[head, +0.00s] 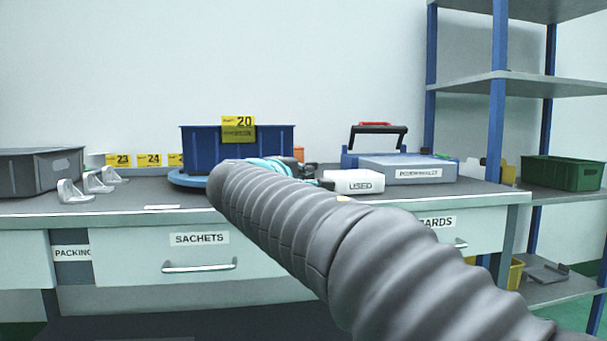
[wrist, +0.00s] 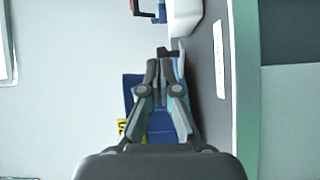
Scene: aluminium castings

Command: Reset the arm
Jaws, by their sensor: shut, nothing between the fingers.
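My arm, in a grey ribbed sleeve, reaches over the bench in the head view and covers much of its middle. My gripper (wrist: 163,56) is shut and empty in the wrist view, its fingertips close together. In the head view only small dark and light-blue parts of its end show past the sleeve, in front of the blue bin (head: 190,152). The blue bin, labelled 20, also shows behind the fingers in the wrist view (wrist: 130,92). I cannot tell the gap between fingers and bin.
The bench (head: 130,206) carries a grey bin (head: 38,172) and several pale castings (head: 100,182) at left. Right of my gripper are a white USED box (head: 354,182), a grey case (head: 408,171) and a black-handled blue box (head: 350,158). A shelf rack (head: 497,120) stands at right.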

